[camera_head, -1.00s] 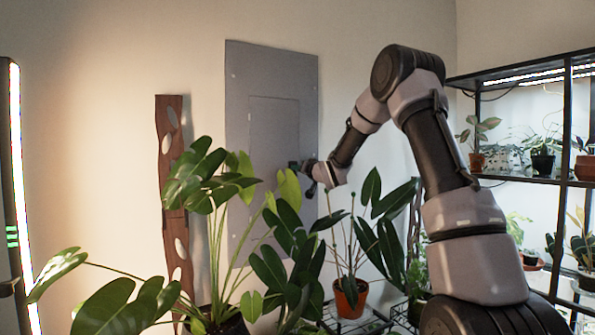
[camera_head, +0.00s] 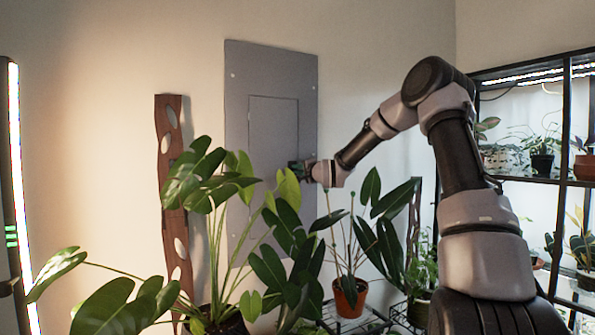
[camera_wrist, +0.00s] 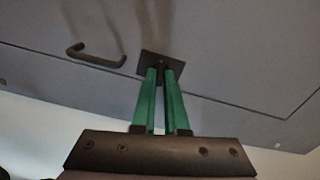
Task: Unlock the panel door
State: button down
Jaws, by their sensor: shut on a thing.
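The grey panel (camera_head: 240,75) is fixed flat on the wall, with its inset door (camera_head: 272,130) flush and closed in the head view. My gripper (camera_head: 297,166) is at the door's right edge. In the wrist view its two green fingers (camera_wrist: 161,72) meet at the dark square lock plate (camera_wrist: 148,58). They are shut on the small lock piece at that plate, which the fingertips mostly hide. A black bar handle (camera_wrist: 97,58) stands on the door left of the plate, apart from my fingers. The lock piece's angle cannot be told.
Tall leafy plants (camera_head: 210,185) stand in front of the panel's lower part. A potted plant (camera_head: 350,292) sits below my forearm. A black plant shelf (camera_head: 530,179) is at the right. A carved wooden strip (camera_head: 172,190) hangs left of the panel.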

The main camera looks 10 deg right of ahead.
jog(key=shift+f+m, duration=0.1)
jog(key=shift+m, duration=1)
jog(key=c, duration=0.9)
grip_release()
jog(key=shift+c, duration=0.2)
jog(key=shift+s, duration=0.1)
jog(key=v, duration=1)
jog(key=shift+s+d, duration=0.15)
jog(key=shift+s, duration=0.15)
